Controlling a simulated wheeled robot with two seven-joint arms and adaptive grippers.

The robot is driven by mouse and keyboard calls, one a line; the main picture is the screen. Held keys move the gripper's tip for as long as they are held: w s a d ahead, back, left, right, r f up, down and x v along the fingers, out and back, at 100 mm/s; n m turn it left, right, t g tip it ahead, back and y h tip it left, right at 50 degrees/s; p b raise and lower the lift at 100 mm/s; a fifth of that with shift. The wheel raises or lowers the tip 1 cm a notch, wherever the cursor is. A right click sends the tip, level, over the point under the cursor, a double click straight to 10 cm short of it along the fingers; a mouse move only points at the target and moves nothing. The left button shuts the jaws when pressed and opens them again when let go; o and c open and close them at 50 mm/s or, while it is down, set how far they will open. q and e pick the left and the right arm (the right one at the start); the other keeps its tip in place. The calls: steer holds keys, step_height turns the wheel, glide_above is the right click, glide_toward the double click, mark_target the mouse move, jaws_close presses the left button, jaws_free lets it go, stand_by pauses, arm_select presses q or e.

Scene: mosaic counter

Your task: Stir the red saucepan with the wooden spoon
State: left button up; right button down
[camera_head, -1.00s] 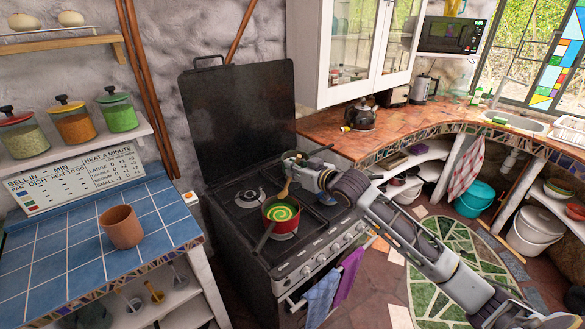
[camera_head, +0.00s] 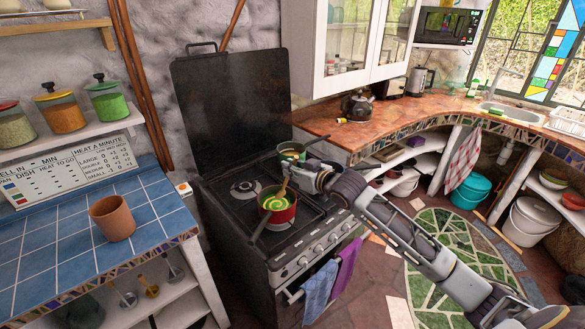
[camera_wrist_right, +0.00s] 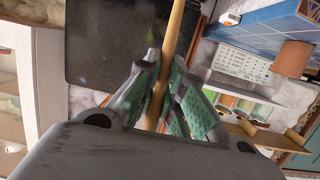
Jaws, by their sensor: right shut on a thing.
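The red saucepan (camera_head: 284,216) stands on the front of the stove, its dark handle pointing to the lower left. It holds green contents with a pale yellow swirl. The wooden spoon (camera_head: 283,188) stands tilted, its lower end at the saucepan's contents; whether it is immersed is too small to tell. My right gripper (camera_head: 297,175) is just above and right of the saucepan, shut on the spoon. In the right wrist view the spoon's handle (camera_wrist_right: 172,38) runs between the two green-padded fingers (camera_wrist_right: 163,88). My left gripper is not in view.
A second pan (camera_head: 290,148) stands on a back burner, close behind my right gripper. The stove's dark lid (camera_head: 230,100) is raised behind. A terracotta pot (camera_head: 112,218) stands on the blue tiled counter (camera_head: 50,250) at left. A kettle (camera_head: 358,106) stands on the right counter.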

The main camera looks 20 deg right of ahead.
mark_target(287, 179)
steer(key=shift+w+a+f+b, duration=0.15)
steer(key=shift+w+f+b, duration=0.15)
steer(key=shift+f, duration=0.45)
steer(key=shift+w+a+f+b, duration=0.15)
steer(key=shift+w+f, duration=0.15)
steer(key=shift+f, duration=0.45)
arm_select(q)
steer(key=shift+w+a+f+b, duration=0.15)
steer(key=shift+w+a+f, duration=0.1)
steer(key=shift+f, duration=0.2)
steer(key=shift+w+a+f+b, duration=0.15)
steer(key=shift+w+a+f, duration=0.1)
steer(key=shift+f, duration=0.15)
arm_select(e)
steer(key=shift+w+a+f, duration=0.1)
steer(key=shift+w+f, duration=0.15)
steer(key=shift+f, duration=0.25)
steer(key=shift+w+f, duration=0.2)
steer(key=shift+f, duration=0.3)
